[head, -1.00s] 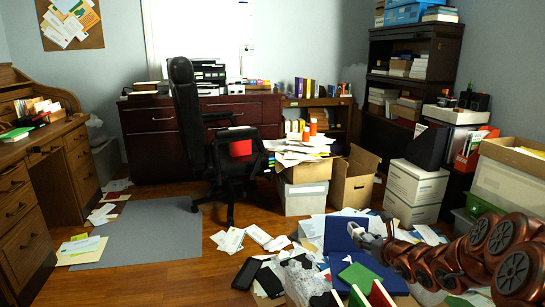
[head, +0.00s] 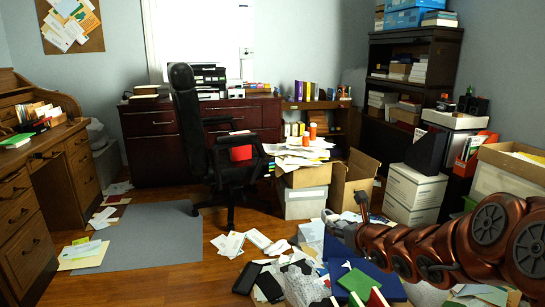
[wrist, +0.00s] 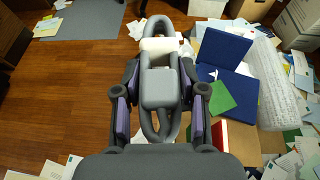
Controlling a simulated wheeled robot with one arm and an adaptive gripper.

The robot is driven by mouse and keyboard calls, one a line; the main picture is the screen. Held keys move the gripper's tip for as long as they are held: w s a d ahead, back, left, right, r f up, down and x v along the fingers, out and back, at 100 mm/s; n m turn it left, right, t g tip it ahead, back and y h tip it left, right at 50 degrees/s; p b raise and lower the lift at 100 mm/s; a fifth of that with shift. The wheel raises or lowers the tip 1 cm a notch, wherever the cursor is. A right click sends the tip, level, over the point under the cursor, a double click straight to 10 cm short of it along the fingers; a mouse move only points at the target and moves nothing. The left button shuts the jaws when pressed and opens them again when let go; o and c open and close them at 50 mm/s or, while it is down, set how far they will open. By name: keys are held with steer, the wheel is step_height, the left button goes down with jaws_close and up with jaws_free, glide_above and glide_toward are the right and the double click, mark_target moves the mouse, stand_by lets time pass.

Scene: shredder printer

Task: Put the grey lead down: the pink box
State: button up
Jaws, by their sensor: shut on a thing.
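In the wrist view, the grey lead (wrist: 160,90) is a thick, looped grey thing with a white section near its far end. It lies between the two purple-padded fingers of my gripper (wrist: 160,108), which is shut on it. The loop extends beyond the fingertips, above the floor. In the head view, my gripper (head: 338,222) is small, right of centre, above the pile of papers and folders. I cannot make out a box that is clearly pink in either view.
Blue folders (wrist: 225,50), a green book (wrist: 233,95) and papers clutter the floor below. Cardboard and white boxes (head: 415,185) stand behind. A black office chair (head: 190,120) stands left of centre. Wooden floor (wrist: 75,90) is clear on the wrist view's left.

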step_height(320, 180, up, 34)
steer(key=p, duration=3.2)
steer(key=shift+f, duration=0.15)
